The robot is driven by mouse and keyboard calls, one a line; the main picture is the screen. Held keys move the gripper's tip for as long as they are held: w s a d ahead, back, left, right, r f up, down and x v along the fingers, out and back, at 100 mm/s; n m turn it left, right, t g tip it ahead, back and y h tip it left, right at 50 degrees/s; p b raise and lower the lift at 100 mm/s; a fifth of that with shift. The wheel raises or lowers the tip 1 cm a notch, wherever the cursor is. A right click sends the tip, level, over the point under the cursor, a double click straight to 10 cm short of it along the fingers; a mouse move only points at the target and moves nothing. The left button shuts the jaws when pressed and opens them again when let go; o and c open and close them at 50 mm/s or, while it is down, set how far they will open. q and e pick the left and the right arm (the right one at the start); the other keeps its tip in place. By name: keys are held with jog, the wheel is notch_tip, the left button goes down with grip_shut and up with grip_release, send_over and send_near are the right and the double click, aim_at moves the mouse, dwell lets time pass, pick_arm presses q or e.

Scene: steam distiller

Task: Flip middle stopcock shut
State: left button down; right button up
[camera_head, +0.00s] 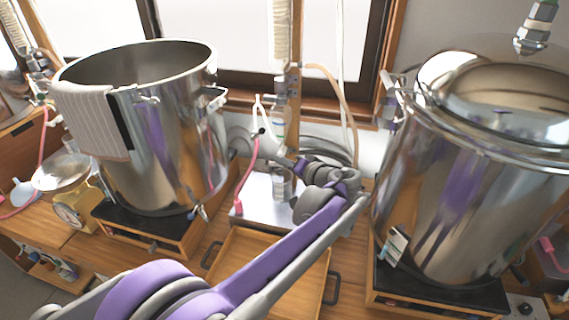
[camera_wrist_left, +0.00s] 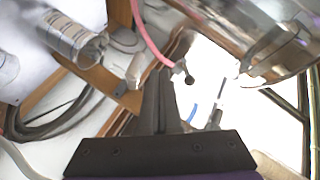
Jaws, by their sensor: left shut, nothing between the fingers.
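A small fitting with a dark round end (camera_head: 262,131), likely the middle stopcock, sits at the top of a pink tube (camera_head: 249,172) between the two steel pots. Its dark end also shows in the left wrist view (camera_wrist_left: 189,80), just right of my fingertips. My left gripper (camera_wrist_left: 160,78) is shut and empty, with its fingers close beside the fitting. I cannot tell whether they touch. My right gripper is not in view.
An open steel pot (camera_head: 165,135) with a striped cloth (camera_head: 90,120) stands left. A lidded steel pot (camera_head: 470,190) stands right. A wooden tray (camera_head: 232,262) lies in front between them. A post with glassware and hoses stands behind, before the window.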

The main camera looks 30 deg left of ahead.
pick_arm(q)
jog(key=a+r+v, duration=0.1)
jog(key=v, duration=0.9)
jog(key=shift+s+d+r, duration=0.4)
jog(key=shift+s+r, duration=0.05)
jog(key=shift+s, duration=0.05)
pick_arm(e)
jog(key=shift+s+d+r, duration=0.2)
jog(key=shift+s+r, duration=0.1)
